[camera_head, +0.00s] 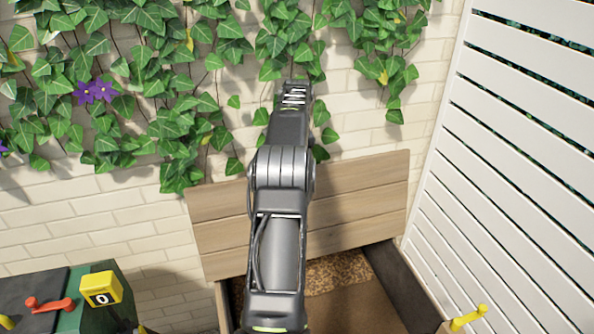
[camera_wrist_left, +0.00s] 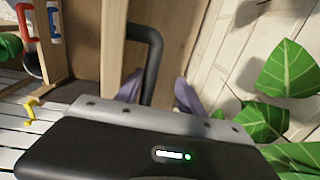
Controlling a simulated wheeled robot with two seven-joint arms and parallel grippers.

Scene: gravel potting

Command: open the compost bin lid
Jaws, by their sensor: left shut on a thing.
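The compost bin lid (camera_head: 350,205), made of wooden planks, stands raised and steeply tilted at the back of the bin, by the brick wall. The bin (camera_head: 392,278) is open below it, and brown compost (camera_head: 335,272) shows inside. My left arm crosses the middle of the head view in front of the lid and hides part of it. In the left wrist view, a dark bent bar handle (camera_wrist_left: 153,50) on the lid runs between the fingers of my left gripper (camera_wrist_left: 157,88), which is shut on it. My right gripper is in neither view.
A white slatted fence (camera_head: 510,150) stands close on the right, with a yellow hook (camera_head: 468,318) near the bottom. Ivy (camera_head: 180,130) hangs over the wall.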

